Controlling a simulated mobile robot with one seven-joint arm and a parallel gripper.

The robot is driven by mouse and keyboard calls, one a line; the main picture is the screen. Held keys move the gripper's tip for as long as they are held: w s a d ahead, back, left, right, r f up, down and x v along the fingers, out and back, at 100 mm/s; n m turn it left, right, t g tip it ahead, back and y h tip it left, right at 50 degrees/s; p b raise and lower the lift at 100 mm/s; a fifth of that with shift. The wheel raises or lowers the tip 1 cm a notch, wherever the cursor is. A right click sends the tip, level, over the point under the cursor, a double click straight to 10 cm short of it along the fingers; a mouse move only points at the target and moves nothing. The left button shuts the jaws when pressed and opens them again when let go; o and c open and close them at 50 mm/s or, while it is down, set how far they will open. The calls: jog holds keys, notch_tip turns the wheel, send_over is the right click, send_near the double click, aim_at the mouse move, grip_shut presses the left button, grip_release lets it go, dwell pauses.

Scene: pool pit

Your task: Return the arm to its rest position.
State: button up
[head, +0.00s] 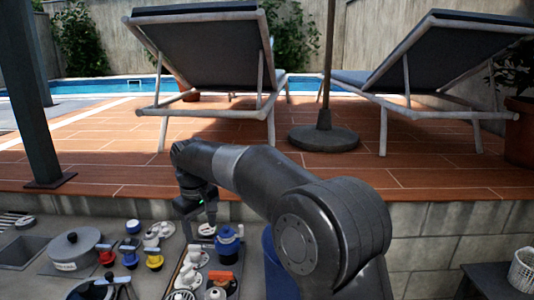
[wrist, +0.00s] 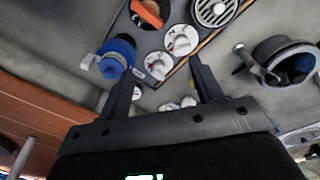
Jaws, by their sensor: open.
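My gripper (head: 204,217) hangs at the end of my arm, which reaches forward and left above the far part of the counter (head: 150,210). The fingers point down towards the counter and do not appear to touch anything. In the wrist view my gripper (wrist: 162,66) has its two fingers spread wide, with nothing between them.
A white basket (head: 524,270) sits at far right.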

jog(key=s+d+r+m+t, duration=0.1)
jog(key=s+d+r+m, duration=0.1)
jog(key=s+d, duration=0.35)
jog(key=s+d+r+m+t, duration=0.1)
jog(key=s+d+r, duration=0.2)
jog(key=d, duration=0.6)
jog(key=s+d+r+m+t, duration=0.15)
jog(key=s+d, duration=0.25)
jog(key=d, duration=0.4)
jog(key=s+d+f+m, duration=0.2)
jog(key=s+d, duration=0.3)
jog(key=s, duration=0.3)
jog(key=s+d+f+m+t, duration=0.1)
jog(key=s+d+f+m, duration=0.2)
jog(key=s+d, duration=0.3)
jog(key=shift+s+d+f+m, duration=0.35)
jog(key=shift+s+m, duration=0.2)
jog(key=shift+s, duration=0.3)
jog(key=shift+c, duration=0.2)
